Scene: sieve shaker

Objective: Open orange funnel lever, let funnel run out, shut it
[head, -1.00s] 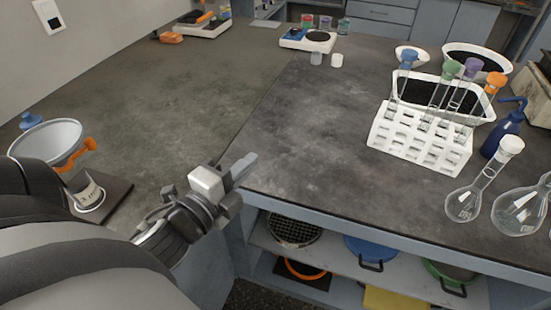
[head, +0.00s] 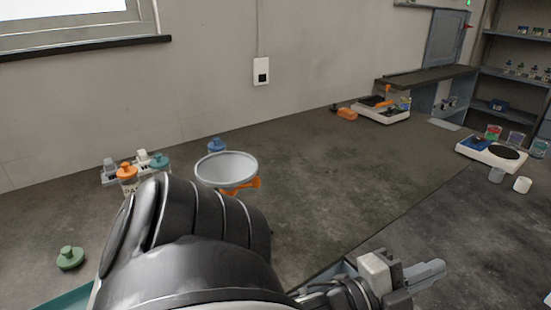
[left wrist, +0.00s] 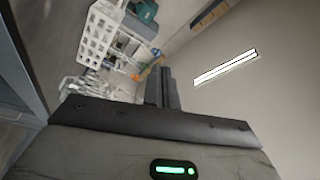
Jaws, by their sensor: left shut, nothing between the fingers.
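The funnel (head: 227,168) is a wide white cone in the middle of the head view, above the bench near the wall. Its orange lever (head: 252,185) sticks out to the right below the rim. My left arm hides the funnel's lower part and whatever stands beneath it. I cannot make out any contents in the cone. My left gripper (head: 428,274) is shut and empty at the lower right, well apart from the lever. Its closed fingers also show in the left wrist view (left wrist: 163,86). My right gripper is not in view.
Several capped bottles, one with an orange cap (head: 126,172), stand left of the funnel. A blue-capped item (head: 216,145) is behind it. A green stopper (head: 70,258) lies at the left. A scale (head: 490,153) stands at the right.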

